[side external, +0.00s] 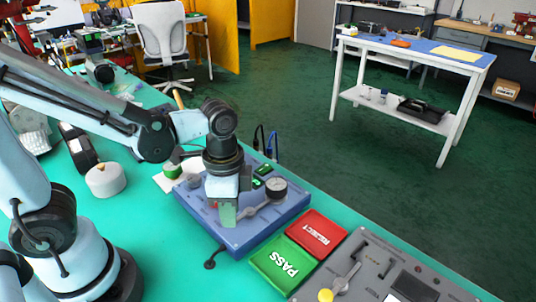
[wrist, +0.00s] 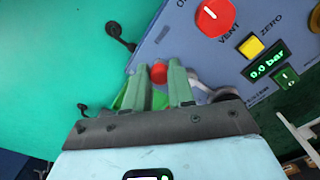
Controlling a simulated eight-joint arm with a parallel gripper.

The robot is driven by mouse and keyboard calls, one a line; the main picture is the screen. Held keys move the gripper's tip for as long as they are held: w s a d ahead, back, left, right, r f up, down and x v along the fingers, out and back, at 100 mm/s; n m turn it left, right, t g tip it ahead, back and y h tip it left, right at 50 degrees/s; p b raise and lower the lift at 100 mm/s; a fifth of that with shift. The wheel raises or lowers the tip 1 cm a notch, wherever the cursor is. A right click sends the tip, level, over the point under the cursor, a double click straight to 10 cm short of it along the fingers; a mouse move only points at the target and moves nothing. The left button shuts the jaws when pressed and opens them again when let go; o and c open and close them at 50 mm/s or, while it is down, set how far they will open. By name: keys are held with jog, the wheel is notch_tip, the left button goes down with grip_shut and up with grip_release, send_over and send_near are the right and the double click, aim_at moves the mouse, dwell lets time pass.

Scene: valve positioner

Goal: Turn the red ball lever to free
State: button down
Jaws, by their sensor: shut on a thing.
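The red ball of the lever (wrist: 159,74) shows in the wrist view between the two green fingers of my gripper (wrist: 158,67). My gripper is shut on it. In the side view my gripper (side external: 224,213) points down over the left part of the blue valve positioner box (side external: 262,228), and its fingers hide most of the ball. The blue box also shows in the wrist view (wrist: 185,42). The lever's markings and its free position are not legible.
A grey panel (side external: 385,275) stands at the right.

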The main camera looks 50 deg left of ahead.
jog(key=shift+a, duration=0.1)
dwell(0.3)
jog(key=c, duration=1)
grip_release()
jog(key=shift+o, duration=0.2)
notch_tip(320, 180, up, 12)
jog(key=w+a+f+n+t, duration=0.2)
jog(key=a+f+n+t, duration=0.2)
jog(key=n, duration=0.5)
jog(key=a+t, duration=0.2)
jog(key=t, duration=0.1)
jog(key=shift+w+a+f, duration=0.15)
jog(key=shift+w+f, duration=0.1)
jog(key=shift+w, duration=0.15)
